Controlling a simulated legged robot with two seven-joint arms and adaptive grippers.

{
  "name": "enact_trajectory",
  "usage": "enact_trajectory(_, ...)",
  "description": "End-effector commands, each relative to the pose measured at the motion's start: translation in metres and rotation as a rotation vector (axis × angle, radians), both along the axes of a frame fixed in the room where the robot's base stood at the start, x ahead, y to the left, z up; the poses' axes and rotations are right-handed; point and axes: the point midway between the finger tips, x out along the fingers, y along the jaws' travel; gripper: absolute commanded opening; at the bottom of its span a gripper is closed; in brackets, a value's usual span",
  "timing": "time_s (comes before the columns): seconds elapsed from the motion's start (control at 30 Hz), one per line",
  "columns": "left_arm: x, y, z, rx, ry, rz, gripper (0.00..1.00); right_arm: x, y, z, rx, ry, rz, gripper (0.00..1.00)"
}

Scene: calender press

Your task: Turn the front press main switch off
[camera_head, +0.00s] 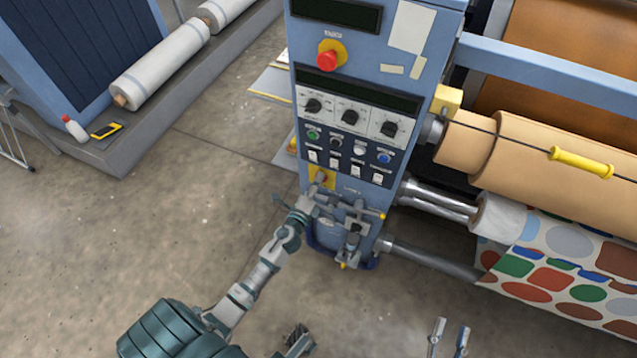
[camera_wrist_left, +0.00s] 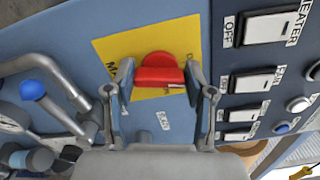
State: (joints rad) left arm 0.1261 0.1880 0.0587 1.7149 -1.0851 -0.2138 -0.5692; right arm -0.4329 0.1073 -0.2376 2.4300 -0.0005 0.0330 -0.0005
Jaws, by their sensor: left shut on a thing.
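The main switch is a red rotary knob on a yellow plate, low on the front of the blue press cabinet (camera_head: 321,178). In the left wrist view the red knob (camera_wrist_left: 160,75) sits between my fingertips, on its yellow plate (camera_wrist_left: 118,48). My left gripper (camera_head: 314,190) reaches up to the switch from below and is shut on the knob; it also shows in the left wrist view (camera_wrist_left: 160,84). In the head view my gripper partly hides the knob. My right gripper (camera_head: 451,328) is at the bottom edge with its fingers apart and empty.
Above the switch are rocker switches (camera_head: 334,162), black dials (camera_head: 350,117) and a red emergency button (camera_head: 327,60). Pipes and valves (camera_head: 352,232) stand close beside my left gripper. Rollers with patterned cloth (camera_head: 571,243) are at right.

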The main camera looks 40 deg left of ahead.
Motion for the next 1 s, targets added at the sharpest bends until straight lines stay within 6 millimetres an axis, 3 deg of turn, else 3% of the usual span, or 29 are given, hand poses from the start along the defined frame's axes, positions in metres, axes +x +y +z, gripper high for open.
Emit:
enact_trajectory(0.03, -0.0022, -0.0001, -0.0078, -0.040, 0.003, 0.002, 0.19, -0.0003, 0.0001, -0.0002, 0.003, -0.009, 0.000, 0.40)
enact_trajectory(0.43, -0.0023, 0.0000, -0.0086, -0.241, -0.044, 0.003, 0.19, -0.0008, 0.0003, 0.0040, 0.014, -0.040, -0.001, 0.40)
enact_trajectory(1.0, -0.0027, 0.0005, -0.0098, -0.283, -0.052, 0.006, 0.19, -0.0009, 0.0004, 0.0041, 0.016, -0.043, 0.001, 0.40)
